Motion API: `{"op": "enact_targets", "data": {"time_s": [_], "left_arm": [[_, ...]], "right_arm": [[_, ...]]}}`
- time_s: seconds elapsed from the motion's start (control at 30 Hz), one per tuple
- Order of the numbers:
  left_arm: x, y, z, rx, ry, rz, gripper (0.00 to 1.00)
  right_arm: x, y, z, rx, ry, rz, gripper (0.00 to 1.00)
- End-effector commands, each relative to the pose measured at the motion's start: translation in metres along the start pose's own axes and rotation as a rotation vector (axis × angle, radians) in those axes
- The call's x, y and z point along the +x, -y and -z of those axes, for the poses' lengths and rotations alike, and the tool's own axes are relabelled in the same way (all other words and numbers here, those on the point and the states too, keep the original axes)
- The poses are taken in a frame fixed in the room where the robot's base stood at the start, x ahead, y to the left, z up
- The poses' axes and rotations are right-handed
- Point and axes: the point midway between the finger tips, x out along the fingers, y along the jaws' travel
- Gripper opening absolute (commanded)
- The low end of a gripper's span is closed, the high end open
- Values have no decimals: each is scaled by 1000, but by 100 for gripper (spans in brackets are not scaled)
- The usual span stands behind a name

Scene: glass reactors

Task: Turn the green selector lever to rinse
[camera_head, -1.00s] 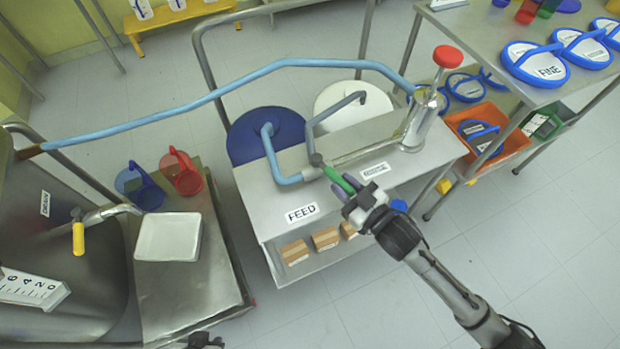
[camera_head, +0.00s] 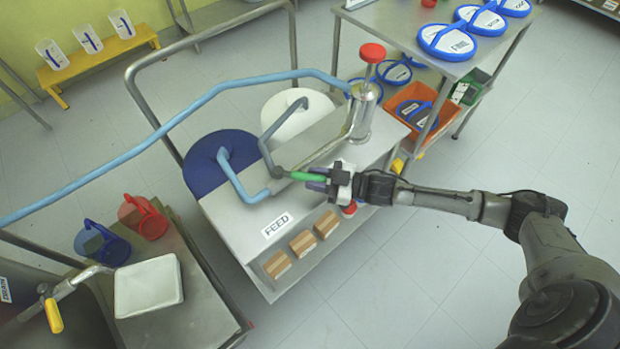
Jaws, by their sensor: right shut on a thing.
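The green selector lever (camera_head: 308,176) sticks out to the right from the grey valve hub (camera_head: 278,172) above the steel cart top. Blue and grey pipes and a metal pipe meet at this hub. My right gripper (camera_head: 324,178) is shut on the lever's outer end, its fingers covering the tip. A FEED label (camera_head: 278,225) lies on the cart top, below and left of the lever. The other label on the cart top is hidden behind my gripper, so I cannot read it here. My left gripper is out of view.
A steel cylinder with a red knob (camera_head: 372,53) stands at the cart's far right end. Brown boxes (camera_head: 302,243) sit on the lower shelf. An orange bin (camera_head: 418,112) is at right.

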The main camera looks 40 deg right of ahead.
Motion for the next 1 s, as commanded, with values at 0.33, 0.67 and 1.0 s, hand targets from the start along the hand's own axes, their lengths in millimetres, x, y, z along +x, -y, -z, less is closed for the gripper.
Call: {"op": "enact_targets", "data": {"time_s": [0.33, 0.67, 1.0], "left_arm": [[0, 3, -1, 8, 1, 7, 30], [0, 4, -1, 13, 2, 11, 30], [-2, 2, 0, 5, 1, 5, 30]], "right_arm": [[0, 0, 0, -1, 0, 0, 33], [0, 0, 0, 0, 0, 0, 52], [-4, 0, 0, 0, 1, -1, 52]]}}
